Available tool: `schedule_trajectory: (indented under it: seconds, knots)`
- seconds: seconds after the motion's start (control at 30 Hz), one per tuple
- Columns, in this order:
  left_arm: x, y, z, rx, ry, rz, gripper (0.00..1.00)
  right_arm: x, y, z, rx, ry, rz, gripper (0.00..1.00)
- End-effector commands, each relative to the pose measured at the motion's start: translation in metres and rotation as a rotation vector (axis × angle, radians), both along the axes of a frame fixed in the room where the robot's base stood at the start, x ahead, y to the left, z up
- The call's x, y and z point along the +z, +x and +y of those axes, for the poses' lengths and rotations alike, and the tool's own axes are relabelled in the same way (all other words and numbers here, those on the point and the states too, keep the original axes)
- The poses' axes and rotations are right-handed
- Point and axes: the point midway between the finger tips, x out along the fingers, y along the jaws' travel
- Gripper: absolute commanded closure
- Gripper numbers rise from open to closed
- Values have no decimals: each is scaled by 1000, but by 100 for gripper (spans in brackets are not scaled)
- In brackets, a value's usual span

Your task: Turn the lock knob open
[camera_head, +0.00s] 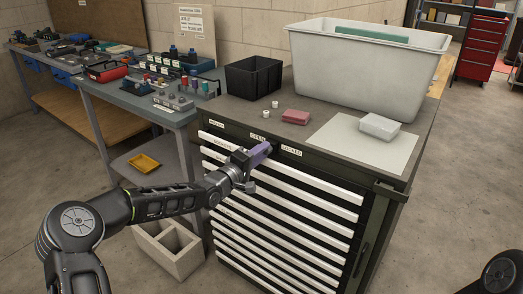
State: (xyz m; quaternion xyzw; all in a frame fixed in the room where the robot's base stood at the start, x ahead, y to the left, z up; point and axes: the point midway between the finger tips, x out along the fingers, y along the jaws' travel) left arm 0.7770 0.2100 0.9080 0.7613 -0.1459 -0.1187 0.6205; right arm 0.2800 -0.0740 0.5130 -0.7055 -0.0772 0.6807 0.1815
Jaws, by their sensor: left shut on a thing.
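The lock knob (261,149) is a small purple bar on the upper front strip of the dark drawer cabinet (431,105). The word OPEN is printed above it and LOCKED to its right. My left gripper (250,163) is at the front of the cabinet, shut on the knob, and its fingers hide part of it. The knob's exact angle is hard to tell at this size. My right gripper is not in view; only a dark part of my right arm shows at the lower right corner.
White drawer fronts (300,221) fill the cabinet front below the knob. On top stand a black bin (253,77), a large white tub (362,75), a pink block (296,116) and a small white box (380,126). A grey workbench (120,97) is at the left.

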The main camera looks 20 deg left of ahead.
Motion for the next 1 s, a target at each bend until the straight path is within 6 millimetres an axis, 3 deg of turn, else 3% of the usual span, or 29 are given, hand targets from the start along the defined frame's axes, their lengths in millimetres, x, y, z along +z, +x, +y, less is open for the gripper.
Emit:
schedule_trajectory:
  seconds: [0.3, 0.73, 0.77, 1.0]
  knots:
    - [-1, 0, 1, 2, -110, 45, 100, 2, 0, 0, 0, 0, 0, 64]
    - [-1, 0, 1, 2, -123, 51, 100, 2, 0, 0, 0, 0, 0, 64]
    - [-1, 0, 1, 2, -123, 51, 74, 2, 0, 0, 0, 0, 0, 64]
    - [-2, 0, 1, 1, -122, 50, 55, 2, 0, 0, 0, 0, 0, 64]
